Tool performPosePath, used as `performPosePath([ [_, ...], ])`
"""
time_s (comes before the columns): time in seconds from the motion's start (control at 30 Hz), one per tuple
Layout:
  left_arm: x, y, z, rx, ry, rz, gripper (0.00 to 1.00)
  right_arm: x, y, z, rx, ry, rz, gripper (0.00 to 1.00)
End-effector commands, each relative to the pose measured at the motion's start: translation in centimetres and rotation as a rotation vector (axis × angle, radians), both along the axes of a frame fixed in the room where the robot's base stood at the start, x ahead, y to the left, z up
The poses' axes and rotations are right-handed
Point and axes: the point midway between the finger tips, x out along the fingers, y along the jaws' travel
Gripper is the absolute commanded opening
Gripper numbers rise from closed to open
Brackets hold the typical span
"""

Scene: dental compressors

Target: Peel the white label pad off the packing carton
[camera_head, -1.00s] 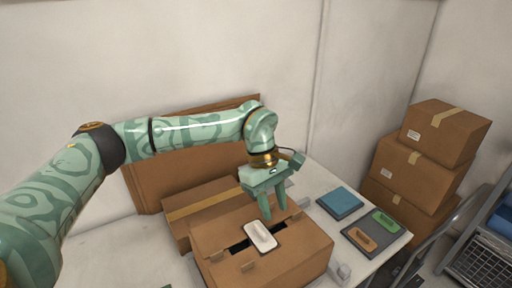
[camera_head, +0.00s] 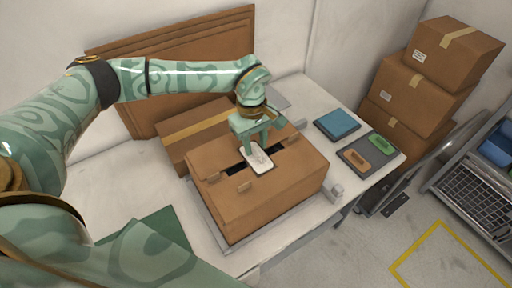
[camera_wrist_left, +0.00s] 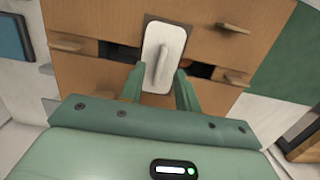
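The packing carton (camera_head: 255,200) is a brown box on the table, with a dark slot across its top. The white label pad (camera_head: 259,164) lies over the slot on the carton's top. In the left wrist view the pad (camera_wrist_left: 164,40) is a rounded rectangle with a raised grip ridge down its middle. My left gripper (camera_head: 258,149) is just above the pad's far end. In the left wrist view its open fingers (camera_wrist_left: 160,82) stand on either side of the pad's near part, with a gap to the ridge. My right gripper is not in view.
A taped box (camera_head: 200,125) and a flat brown panel (camera_head: 180,60) stand behind the carton. A blue pad (camera_head: 337,124) and a grey tray (camera_head: 352,170) with green and orange pieces lie to the right. Stacked boxes (camera_head: 412,90) stand farther right.

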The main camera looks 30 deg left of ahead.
Motion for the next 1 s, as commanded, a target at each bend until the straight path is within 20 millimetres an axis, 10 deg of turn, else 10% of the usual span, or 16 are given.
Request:
performPosePath([
  [0.5, -0.1, -0.2, -2.2, 0.000, -0.001, 0.001, 0.33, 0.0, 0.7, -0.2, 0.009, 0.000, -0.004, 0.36],
  [0.63, -0.1, -0.2, -2.2, 0.000, -0.001, 0.001, 0.00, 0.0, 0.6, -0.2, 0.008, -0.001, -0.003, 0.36],
  [1.0, -0.1, -0.2, -2.2, 0.000, 0.000, 0.001, 0.00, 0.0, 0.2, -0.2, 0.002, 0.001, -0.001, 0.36],
])
